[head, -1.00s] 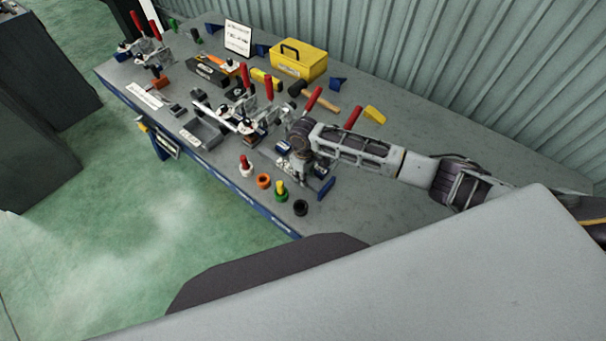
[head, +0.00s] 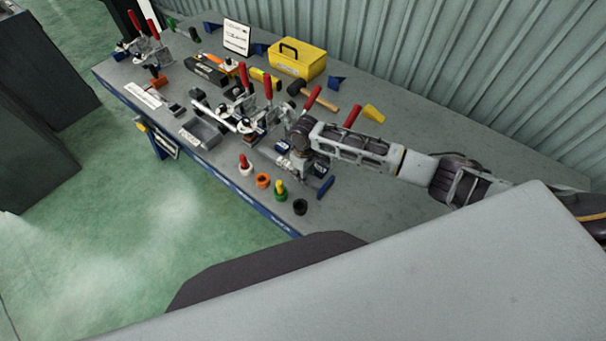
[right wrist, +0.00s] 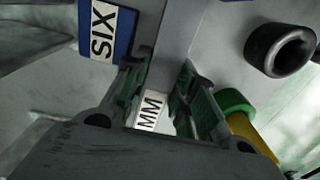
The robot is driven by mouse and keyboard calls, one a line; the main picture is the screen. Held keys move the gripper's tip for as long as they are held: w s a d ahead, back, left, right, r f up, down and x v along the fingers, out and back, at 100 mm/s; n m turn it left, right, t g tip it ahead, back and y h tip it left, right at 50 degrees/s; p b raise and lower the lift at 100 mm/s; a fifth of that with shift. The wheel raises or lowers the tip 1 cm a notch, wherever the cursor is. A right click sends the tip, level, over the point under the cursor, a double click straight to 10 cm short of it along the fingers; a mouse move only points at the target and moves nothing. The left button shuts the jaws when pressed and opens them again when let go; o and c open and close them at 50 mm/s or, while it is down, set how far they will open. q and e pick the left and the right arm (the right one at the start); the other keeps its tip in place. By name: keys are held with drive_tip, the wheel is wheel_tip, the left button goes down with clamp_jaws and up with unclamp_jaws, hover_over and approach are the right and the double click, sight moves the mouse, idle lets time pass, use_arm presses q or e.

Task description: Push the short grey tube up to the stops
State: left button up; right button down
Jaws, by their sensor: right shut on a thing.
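My right gripper shows in the right wrist view (right wrist: 164,72), its two fingers closed around a light grey square tube (right wrist: 180,38). A white label reading "MM" (right wrist: 150,112) lies between the fingers. A blue block labelled "SIX" (right wrist: 104,30) stands beside the tube on the left; I cannot tell whether they touch. In the head view my right gripper (head: 298,168) is low over the bench by the clamps, and my wrist hides most of the tube and the stops. My left gripper is not in view.
The grey bench (head: 400,185) carries toggle clamps with red handles (head: 267,87), a yellow toolbox (head: 298,60) and a mallet (head: 318,95). Near the front edge are an orange ring (head: 263,181), a green-and-yellow piece (head: 280,190) and a black ring (head: 300,207). The right bench area is mostly clear.

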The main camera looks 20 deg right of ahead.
drive_tip(key=shift+d, duration=0.45)
drive_tip(key=c, duration=1.1)
unclamp_jaws()
drive_tip(key=shift+w+r, duration=0.15)
drive_tip(key=shift+r, duration=0.85)
wheel_tip(320, 180, up, 10)
drive_tip(key=shift+r, duration=0.1)
drive_tip(key=shift+f, duration=0.2)
